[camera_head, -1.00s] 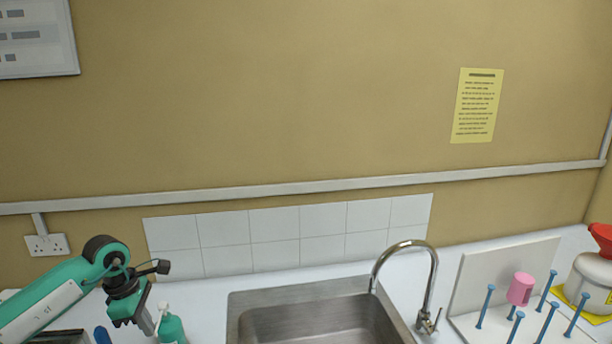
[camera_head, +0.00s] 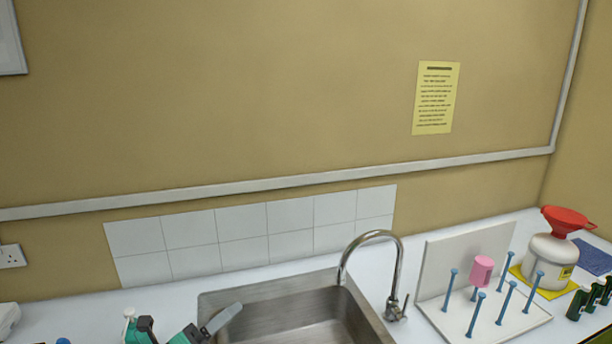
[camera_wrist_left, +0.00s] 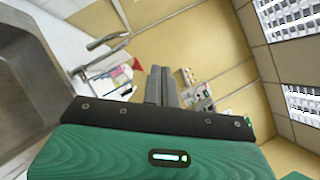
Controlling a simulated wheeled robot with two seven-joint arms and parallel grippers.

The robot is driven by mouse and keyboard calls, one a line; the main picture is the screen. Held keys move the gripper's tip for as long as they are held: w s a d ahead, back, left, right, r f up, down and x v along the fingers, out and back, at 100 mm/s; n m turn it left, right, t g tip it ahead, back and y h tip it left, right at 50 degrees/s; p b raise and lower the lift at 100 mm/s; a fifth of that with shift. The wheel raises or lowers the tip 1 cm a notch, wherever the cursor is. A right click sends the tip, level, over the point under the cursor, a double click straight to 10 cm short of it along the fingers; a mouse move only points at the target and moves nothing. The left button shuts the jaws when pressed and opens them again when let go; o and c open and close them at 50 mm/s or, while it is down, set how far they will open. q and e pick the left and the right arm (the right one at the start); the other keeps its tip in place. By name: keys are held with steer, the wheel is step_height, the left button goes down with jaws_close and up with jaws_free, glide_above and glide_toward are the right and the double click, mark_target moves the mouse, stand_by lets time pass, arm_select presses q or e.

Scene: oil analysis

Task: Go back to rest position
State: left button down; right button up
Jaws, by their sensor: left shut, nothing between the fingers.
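My left gripper (camera_head: 222,320) shows low in the head view, at the left front of the sink. Its grey fingers are together and point up and to the right, with nothing between them. In the left wrist view the closed fingers (camera_wrist_left: 161,85) show at the middle, also empty. The rest of my left arm is mostly below the frame edge. My right gripper is not in view.
A steel sink (camera_head: 240,294) with a curved tap (camera_head: 398,262) is beside my left gripper. A peg rack (camera_head: 440,255) holds a pink cup (camera_head: 481,269). A white container (camera_head: 545,262) with a red funnel (camera_head: 566,221) and dark green bottles (camera_head: 578,304) stand right.

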arm_select(q)
steer(key=s+a+f+n+y, duration=0.25)
steer(key=f+n+y, duration=0.2)
steer(key=n, duration=0.35)
steer(key=s+a+f+n+t+y, duration=0.1)
steer(key=a+f+n+y, duration=0.3)
steer(key=n+y, duration=0.3)
steer(key=s+a+f+n+y, duration=0.2)
steer(key=a+f+n+y, duration=0.25)
steer(key=n, duration=0.45)
steer(key=s+d+f+n+g, duration=0.1)
steer(key=s+f+n+g, duration=0.4)
steer(key=s, duration=0.6)
steer(key=s+d+f+n+g, duration=0.25)
steer(key=s+f+g, duration=0.5)
steer(key=s, duration=0.45)
step_height(320, 180, down, 33)
steer(key=b, duration=0.1)
steer(key=s+a+f+g, duration=0.1)
steer(key=s+a+f, duration=0.1)
steer(key=s+f, duration=0.7)
steer(key=s+a+f+g, duration=0.1)
steer(key=s+a+f, duration=0.1)
steer(key=s+f, duration=0.7)
steer(key=shift+s+a+f+b, duration=0.15)
steer(key=shift+s+f+b, duration=0.25)
steer(key=shift+f, duration=0.45)
